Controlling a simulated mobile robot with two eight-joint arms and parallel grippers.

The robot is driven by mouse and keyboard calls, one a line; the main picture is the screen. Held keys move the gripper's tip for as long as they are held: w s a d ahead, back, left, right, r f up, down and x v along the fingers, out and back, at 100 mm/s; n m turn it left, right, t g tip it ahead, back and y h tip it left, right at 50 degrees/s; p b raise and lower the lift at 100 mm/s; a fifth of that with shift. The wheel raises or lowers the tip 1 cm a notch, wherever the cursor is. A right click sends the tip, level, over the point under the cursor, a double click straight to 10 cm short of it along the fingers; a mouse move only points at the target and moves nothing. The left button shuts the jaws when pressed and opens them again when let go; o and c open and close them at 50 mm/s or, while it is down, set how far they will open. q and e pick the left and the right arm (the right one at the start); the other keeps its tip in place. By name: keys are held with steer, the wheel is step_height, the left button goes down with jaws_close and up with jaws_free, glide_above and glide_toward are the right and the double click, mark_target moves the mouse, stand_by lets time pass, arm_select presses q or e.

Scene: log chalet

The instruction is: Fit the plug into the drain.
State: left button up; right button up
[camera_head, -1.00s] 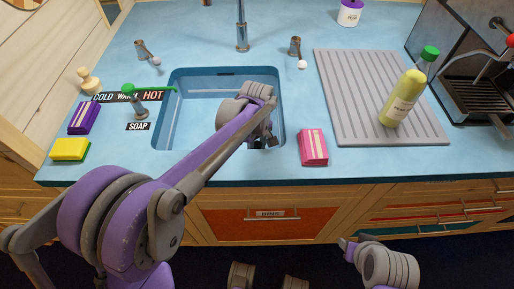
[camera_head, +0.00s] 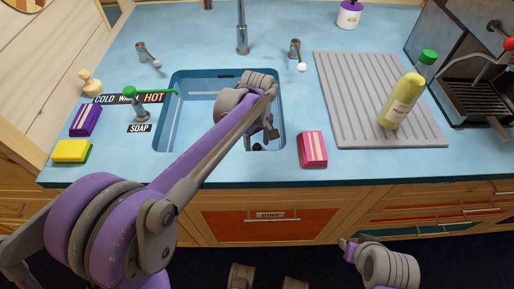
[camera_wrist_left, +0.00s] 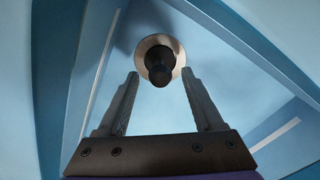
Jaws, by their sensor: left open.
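The blue sink basin (camera_head: 172,135) is set into the counter. My left gripper (camera_head: 268,134) reaches down into its right part. In the left wrist view the gripper (camera_wrist_left: 160,74) is open, with nothing pressed between its fingers. A dark knobbed plug (camera_wrist_left: 160,74) shows just beyond and between the fingertips. It stands in front of a tan metal drain ring (camera_wrist_left: 149,42); I cannot tell whether it is fully seated. In the head view only a small dark part of the plug (camera_head: 258,147) shows below the gripper. My right gripper (camera_head: 346,244) is low in front of the cabinets.
A ribbed grey drainboard (camera_head: 350,100) carries a yellow-green bottle (camera_head: 400,103). A soap tap (camera_head: 137,105), a purple box (camera_head: 85,119) and a yellow sponge (camera_head: 71,151) stand left. A tall faucet (camera_head: 242,35) rises behind the basin.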

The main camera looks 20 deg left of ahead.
mark_target(257, 145)
arm_select(q)
step_height(257, 145, up, 8)
steer(key=shift+r+p, duration=0.15)
steer(key=shift+p, duration=0.4)
